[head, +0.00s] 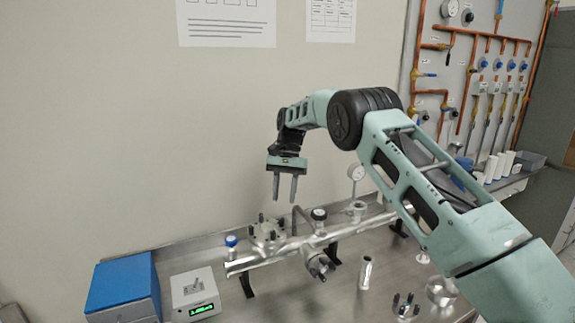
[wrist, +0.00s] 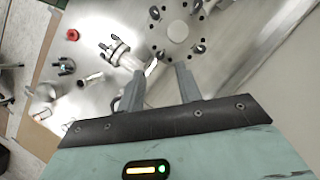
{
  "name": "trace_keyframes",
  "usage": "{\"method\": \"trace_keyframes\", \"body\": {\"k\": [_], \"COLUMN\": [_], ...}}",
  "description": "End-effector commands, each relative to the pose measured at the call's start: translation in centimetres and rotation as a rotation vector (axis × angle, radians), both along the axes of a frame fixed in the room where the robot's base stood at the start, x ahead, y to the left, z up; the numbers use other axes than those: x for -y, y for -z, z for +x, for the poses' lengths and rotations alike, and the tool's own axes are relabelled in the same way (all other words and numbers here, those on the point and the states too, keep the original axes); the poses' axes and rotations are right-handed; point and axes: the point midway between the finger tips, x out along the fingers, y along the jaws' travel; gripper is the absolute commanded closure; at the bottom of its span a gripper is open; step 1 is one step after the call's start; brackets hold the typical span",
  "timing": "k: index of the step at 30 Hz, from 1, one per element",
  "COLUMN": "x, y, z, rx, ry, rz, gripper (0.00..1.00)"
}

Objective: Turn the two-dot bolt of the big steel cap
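The big steel cap (head: 267,234) sits on the steel pipe assembly (head: 290,252), left of centre in the head view. In the wrist view the cap (wrist: 178,32) shows from above as a round flange with several dark bolts around its rim. The dot marks on the bolts are too small to read, so I cannot tell which is the two-dot bolt. My gripper (head: 285,187) points down above the cap and to its right, clear of it. Its two fingers are apart with nothing between them, also in the wrist view (wrist: 158,75).
A blue box (head: 122,282) and a white device with a green display (head: 195,293) stand at the left of the steel bench. A small steel cylinder (head: 366,272) and a bolted flange (head: 404,306) stand in front. Copper pipes line the right wall.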

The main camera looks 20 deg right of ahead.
Motion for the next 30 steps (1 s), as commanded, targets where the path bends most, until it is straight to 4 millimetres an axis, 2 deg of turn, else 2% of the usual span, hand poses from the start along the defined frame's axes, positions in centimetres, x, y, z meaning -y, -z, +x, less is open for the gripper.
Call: {"method": "trace_keyframes", "body": {"k": [9, 17, 18, 30], "x": [1.5, 2.2, 2.2, 2.8], "y": [-5.2, -8.0, -8.8, -10.4], "z": [1.7, 2.5, 2.5, 3.2], "rx": [0.004, 0.001, 0.000, -0.002], "ry": [0.001, 0.000, 0.000, 0.001], "rz": [0.000, 0.000, 0.000, 0.000], "gripper": [0.65, 0.65, 0.65, 0.65]}}
